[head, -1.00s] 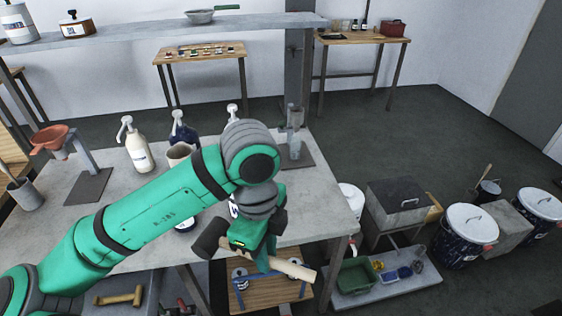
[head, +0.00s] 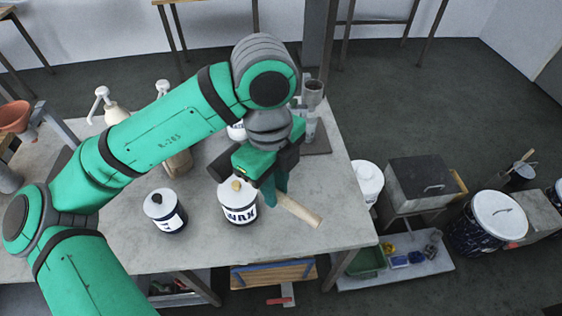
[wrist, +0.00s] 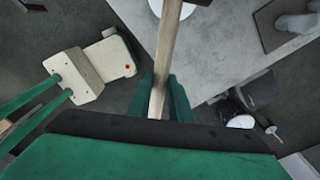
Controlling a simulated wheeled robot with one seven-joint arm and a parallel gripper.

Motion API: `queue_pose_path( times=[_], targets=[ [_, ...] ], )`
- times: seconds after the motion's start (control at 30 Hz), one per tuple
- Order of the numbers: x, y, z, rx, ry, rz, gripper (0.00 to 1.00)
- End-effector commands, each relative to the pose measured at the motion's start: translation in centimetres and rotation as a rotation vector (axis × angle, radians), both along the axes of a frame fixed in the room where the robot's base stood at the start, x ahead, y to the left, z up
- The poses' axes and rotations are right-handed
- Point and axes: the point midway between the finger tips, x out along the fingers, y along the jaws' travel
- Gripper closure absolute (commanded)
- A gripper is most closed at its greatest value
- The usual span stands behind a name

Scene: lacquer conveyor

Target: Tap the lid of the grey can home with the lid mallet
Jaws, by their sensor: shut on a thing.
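My gripper (head: 275,188) is shut on the pale wooden handle of the lid mallet (head: 300,210), over the right part of the table. The handle points down to the right; in the wrist view the handle (wrist: 168,50) runs up from between my fingers (wrist: 165,100). I cannot make out the mallet's head. A white can marked WAX (head: 239,212), with a yellow-knobbed lid, stands just left of my gripper. A can with a dark-knobbed lid (head: 166,214) stands further left. Another can (head: 237,131) is partly hidden behind my arm. I cannot tell which can is the grey one.
The grey table (head: 310,255) has clear room at its front right. A stand with a grey cup (head: 312,100) is at the back right. A pump bottle (head: 113,112) and an orange funnel (head: 15,117) are at the left. Bins and a low shelf (head: 410,255) lie beyond the right edge.

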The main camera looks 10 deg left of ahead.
Motion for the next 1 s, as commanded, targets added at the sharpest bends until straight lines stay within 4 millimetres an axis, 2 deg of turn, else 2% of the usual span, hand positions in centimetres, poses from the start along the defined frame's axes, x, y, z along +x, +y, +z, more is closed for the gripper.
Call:
queue_pose_path(
  times=[0.27,0.7,1.0],
  targets=[
    [0.0,-0.2,-0.9,0.001,0.0,-0.003,1.0],
    [0.0,0.0,-4.4,0.001,0.001,0.001,1.0],
    [0.0,0.3,-5.7,0.0,-0.001,0.008,1.0]
  ],
)
